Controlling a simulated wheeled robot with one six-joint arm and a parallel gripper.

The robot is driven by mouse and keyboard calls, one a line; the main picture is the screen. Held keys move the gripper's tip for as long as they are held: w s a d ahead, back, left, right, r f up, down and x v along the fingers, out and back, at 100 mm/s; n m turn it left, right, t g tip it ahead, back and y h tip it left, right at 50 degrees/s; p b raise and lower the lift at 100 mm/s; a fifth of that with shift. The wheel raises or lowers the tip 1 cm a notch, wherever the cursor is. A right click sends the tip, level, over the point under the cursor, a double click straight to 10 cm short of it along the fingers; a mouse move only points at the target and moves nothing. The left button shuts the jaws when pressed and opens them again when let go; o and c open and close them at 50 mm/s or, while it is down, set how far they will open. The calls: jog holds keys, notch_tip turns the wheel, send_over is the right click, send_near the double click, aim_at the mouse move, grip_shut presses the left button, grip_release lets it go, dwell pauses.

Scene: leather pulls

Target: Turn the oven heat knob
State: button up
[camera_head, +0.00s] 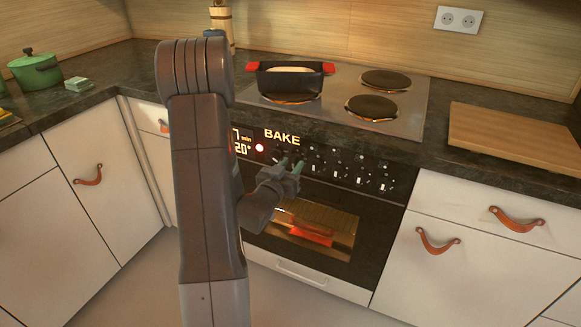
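The oven (330,222) has a black control panel with a row of several dark knobs (361,178), each with small white marks. A lit display reads "BAKE" (282,138), with "7 min" and "20°" partly cut off by my arm. My gripper (291,165) is at the left part of the knob row. The oven window glows orange-red inside.
A dark pot with red handles (290,80) stands on the hob (413,103) above the panel. A cutting board (520,137) lies on the right counter, and a green pot (36,72) stands at left. Drawers with leather pulls (437,241) flank the oven.

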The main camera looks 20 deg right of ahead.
jog(key=shift+s+a, duration=0.1)
jog(key=b+v, duration=0.1)
jog(key=v, duration=1.2)
jog(key=shift+s+a, duration=0.2)
jog(key=shift+a, duration=0.1)
jog(key=shift+w+d, duration=0.1)
jog(key=p+x, duration=0.1)
jog(key=x, duration=1.3)
jog(key=shift+p, duration=0.35)
jog(key=shift+f+b, duration=0.1)
jog(key=shift+b, duration=0.2)
